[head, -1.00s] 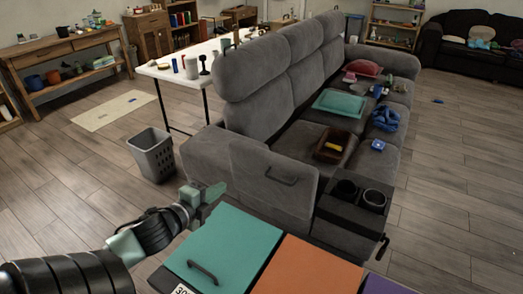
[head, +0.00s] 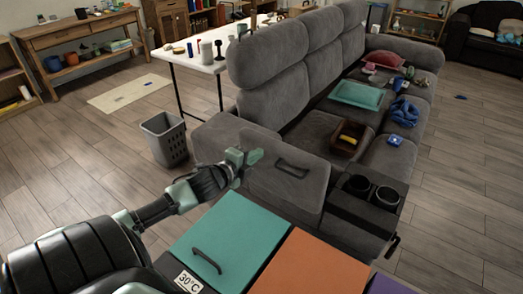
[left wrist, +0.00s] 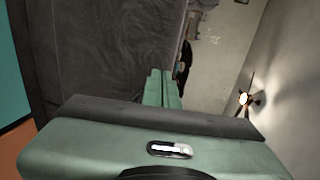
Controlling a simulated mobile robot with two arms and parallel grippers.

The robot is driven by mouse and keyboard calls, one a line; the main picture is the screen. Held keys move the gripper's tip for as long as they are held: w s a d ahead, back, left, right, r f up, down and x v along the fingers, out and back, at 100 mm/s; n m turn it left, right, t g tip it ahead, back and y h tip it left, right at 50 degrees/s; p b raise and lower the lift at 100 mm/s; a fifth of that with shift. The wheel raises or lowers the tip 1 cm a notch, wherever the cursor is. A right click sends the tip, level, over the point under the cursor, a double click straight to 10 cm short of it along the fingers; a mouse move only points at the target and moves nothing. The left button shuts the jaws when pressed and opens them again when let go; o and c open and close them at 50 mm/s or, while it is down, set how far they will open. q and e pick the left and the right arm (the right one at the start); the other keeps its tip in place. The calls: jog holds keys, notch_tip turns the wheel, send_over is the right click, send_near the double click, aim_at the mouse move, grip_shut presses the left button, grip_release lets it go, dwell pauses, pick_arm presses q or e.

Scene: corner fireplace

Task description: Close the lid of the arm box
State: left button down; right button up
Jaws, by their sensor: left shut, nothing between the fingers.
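The arm box lid (head: 270,185) is a grey upholstered panel with a dark handle (head: 292,168). It stands upright at the near end of the grey sofa, facing me. My left gripper (head: 243,157) is shut and empty at the lid's upper left part; I cannot tell if it touches. In the left wrist view, the shut green fingers (left wrist: 162,88) point along grey fabric (left wrist: 95,50), which fills the left side. The inside of the arm box is hidden behind the lid. My right gripper is out of view.
A teal lid (head: 235,232) with a handle and an orange lid (head: 315,262) lie in front. A cup holder console (head: 362,205) sits right of the arm box lid. A grey basket (head: 165,140) stands on the floor at left. A white table (head: 185,60) is behind the sofa.

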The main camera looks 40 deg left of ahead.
aim_at(268, 146)
pick_arm(q)
jog(key=shift+w+a+r, duration=0.1)
jog(key=shift+w+a, duration=0.05)
jog(key=shift+w, duration=1.25)
jog(key=shift+w, duration=0.1)
